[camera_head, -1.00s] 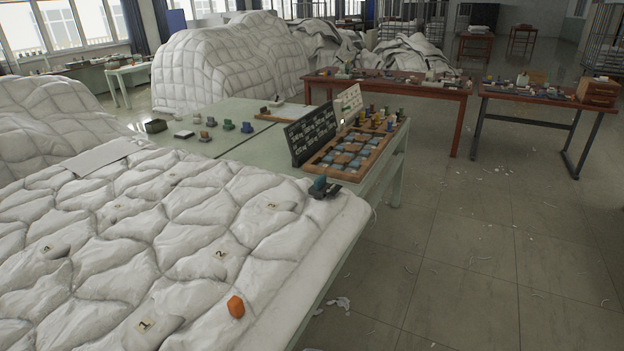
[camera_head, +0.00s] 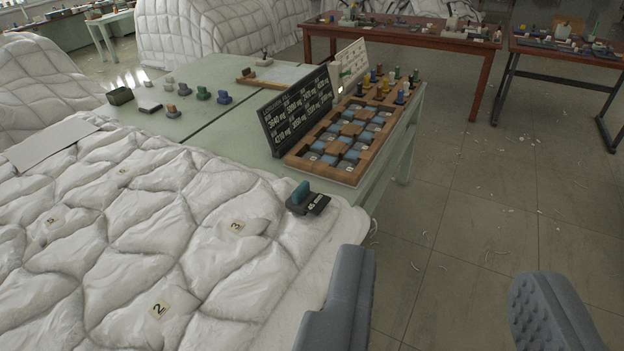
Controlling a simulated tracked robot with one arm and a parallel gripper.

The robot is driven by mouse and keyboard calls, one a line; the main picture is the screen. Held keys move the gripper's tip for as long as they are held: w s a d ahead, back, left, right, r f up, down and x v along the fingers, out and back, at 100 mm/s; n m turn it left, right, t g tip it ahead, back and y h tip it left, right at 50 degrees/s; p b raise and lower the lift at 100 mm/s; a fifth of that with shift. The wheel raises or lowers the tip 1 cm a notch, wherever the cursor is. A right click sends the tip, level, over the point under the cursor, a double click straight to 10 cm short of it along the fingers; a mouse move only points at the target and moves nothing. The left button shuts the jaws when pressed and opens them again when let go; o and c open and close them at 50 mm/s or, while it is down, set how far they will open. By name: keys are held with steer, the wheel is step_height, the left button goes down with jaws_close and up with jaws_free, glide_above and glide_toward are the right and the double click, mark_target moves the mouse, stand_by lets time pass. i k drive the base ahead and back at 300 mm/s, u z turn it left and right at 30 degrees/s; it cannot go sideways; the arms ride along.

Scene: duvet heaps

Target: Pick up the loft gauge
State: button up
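The loft gauge (camera_head: 304,198) appears to be the small dark device with a teal block and a display that seems to read 45 mm. It lies on the right edge of the white quilted duvet (camera_head: 140,235), near the far right corner. My gripper (camera_head: 445,285) shows as two grey fingers at the bottom right. They are wide apart with nothing between them. The gauge is apart from the fingers, up and left of the left finger in the picture.
A wooden tray (camera_head: 352,176) of blue-grey blocks and a dark sign board (camera_head: 299,108) stand on the pale green table (camera_head: 200,142) behind the duvet. Small coloured pieces stand on that table. Numbered tags mark the duvet. Open tiled floor (camera_head: 480,210) lies to the right.

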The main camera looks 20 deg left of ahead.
mark_target(302, 201)
steer(key=i, duration=1.3)
steer(key=u, duration=0.15)
